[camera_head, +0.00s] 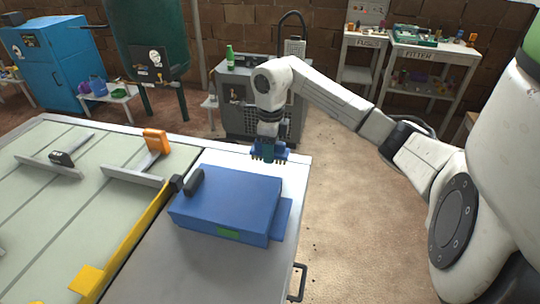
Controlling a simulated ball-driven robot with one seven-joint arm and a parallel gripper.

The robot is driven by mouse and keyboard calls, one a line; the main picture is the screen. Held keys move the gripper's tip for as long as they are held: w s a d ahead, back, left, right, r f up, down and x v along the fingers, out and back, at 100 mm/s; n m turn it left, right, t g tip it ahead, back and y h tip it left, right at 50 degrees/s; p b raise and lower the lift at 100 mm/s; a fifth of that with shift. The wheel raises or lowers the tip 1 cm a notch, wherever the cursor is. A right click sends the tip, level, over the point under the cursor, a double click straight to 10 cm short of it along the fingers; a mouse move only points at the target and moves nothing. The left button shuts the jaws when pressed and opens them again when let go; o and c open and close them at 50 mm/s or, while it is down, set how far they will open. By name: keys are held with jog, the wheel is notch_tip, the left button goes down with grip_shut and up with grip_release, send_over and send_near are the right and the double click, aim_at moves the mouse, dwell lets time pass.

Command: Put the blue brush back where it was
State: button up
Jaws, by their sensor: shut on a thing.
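My gripper (268,143) is at the end of my white arm, over the far right edge of the workbench, behind the blue box. It is shut on a small blue object that looks like the blue brush (280,152), with short tan bits along its lower side. The fingers hide part of it, and I cannot tell whether it touches the bench. An orange-handled tool (156,141) and a black-handled tool (66,157) lie on grey ledges on the pale left part of the bench.
A blue box (228,205) with a black block on its back left corner sits on the grey bench top (175,270). A yellow rail (128,240) runs along its left. A grey cabinet (245,105) stands behind my gripper. Open floor lies right of the bench.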

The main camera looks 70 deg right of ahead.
jog(key=shift+w+d+f+p, duration=0.15)
jog(key=shift+f+p, duration=0.45)
jog(key=shift+f, duration=1.2)
jog(key=shift+f, duration=0.15)
jog(key=o, duration=0.9)
jog(key=shift+o, duration=0.2)
notch_tip(320, 180, up, 12)
jog(key=shift+r+b, duration=0.2)
jog(key=shift+b, duration=1)
